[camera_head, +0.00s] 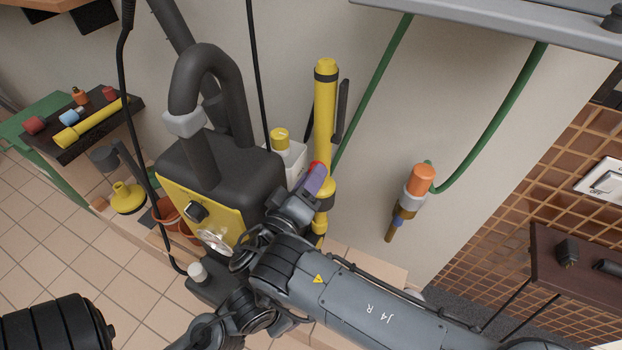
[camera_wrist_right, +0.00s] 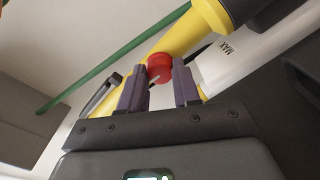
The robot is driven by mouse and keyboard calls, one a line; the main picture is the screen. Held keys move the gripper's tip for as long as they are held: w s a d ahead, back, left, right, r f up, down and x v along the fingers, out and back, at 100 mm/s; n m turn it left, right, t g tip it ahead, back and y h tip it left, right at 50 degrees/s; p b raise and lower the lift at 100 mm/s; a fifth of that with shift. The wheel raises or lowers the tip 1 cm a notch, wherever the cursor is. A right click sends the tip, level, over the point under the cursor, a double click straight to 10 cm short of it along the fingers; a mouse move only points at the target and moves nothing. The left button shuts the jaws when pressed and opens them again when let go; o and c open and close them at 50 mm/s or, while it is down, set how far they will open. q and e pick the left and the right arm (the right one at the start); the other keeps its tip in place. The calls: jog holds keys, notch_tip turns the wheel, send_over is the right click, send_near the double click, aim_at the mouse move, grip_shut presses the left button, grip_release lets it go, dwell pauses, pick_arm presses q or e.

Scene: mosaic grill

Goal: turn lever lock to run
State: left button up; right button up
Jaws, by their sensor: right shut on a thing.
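A red round part (camera_head: 316,167), which looks like the lever lock, sits at the side of an upright yellow tube (camera_head: 325,110). My right gripper (camera_head: 315,178), with purple fingertips, is shut on it. In the right wrist view the red part (camera_wrist_right: 160,66) shows between the two fingers, with a pale line on its face. The yellow tube (camera_wrist_right: 185,35) runs close behind it. A dark lever (camera_head: 341,110) stands along the tube's right side. No "run" mark can be read. My left gripper is out of view.
A black-and-yellow machine (camera_head: 225,165) with a thick bent hose stands left of my right arm. A white bottle (camera_head: 291,160) stands beside the tube. A green hose (camera_head: 500,110) ends at an orange-capped fitting (camera_head: 421,180) on the wall. A dark shelf (camera_head: 85,135) is far left.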

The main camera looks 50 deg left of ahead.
jog(key=o, duration=1.1)
jog(key=shift+w, duration=0.15)
jog(key=v, duration=1)
jog(key=shift+s+d, duration=0.1)
jog(key=shift+s, duration=0.3)
